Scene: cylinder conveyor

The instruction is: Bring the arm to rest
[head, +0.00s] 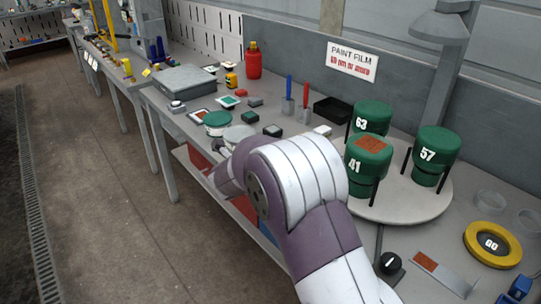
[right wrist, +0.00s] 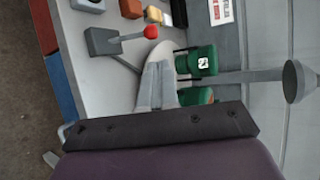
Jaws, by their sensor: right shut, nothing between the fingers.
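My right arm comes in from the bottom of the head view and reaches over the bench, bent at a large white and purple joint. My right gripper (right wrist: 159,66) shows in the right wrist view with its two grey fingers together and nothing between them. In the head view the arm mostly hides it; only a small pale part shows left of the joint. In the right wrist view, green cylinders (right wrist: 200,60) stand just right of the fingers; I cannot tell how far away. My left gripper is in neither view.
A round turntable (head: 410,203) carries green cylinders 63 (head: 372,117), 41 (head: 366,160) and 57 (head: 435,155), right of my arm. A lamp (head: 440,28) overhangs the bench. The left floor is clear.

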